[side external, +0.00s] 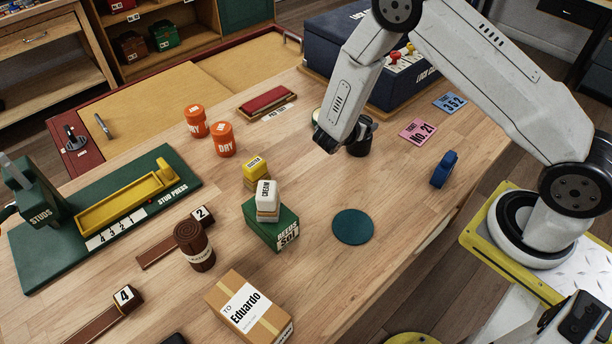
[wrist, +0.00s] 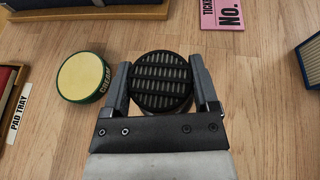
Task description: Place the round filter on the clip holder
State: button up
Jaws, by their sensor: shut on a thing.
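My gripper (side external: 345,135) is low over the table in the side view. In the wrist view its two fingers (wrist: 160,64) are shut on the sides of a round black piece with a slatted top (wrist: 161,88), which looks like the round filter. In the side view this black piece (side external: 359,144) is partly hidden by my gripper. I cannot tell if it touches the table. Nothing is clearly marked as the clip holder. A blue upright piece (side external: 444,169) stands to the right, and its ribbed top shows at the wrist view's right edge (wrist: 309,60).
A green tin with a pale yellow top (wrist: 83,77) stands close left of my gripper. A navy case (side external: 335,60) stands behind. A pink ticket (side external: 418,131) lies to the right. A teal disc (side external: 352,227) lies in front, with bare wood around it.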

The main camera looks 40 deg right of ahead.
jog(key=shift+f, duration=0.15)
jog(key=o, duration=1.1)
jog(key=shift+r, duration=0.2)
jog(key=shift+a+r, duration=0.1)
jog(key=shift+a, duration=0.1)
jog(key=v, duration=1.1)
jog(key=shift+s+a, duration=0.1)
jog(key=shift+a, duration=0.15)
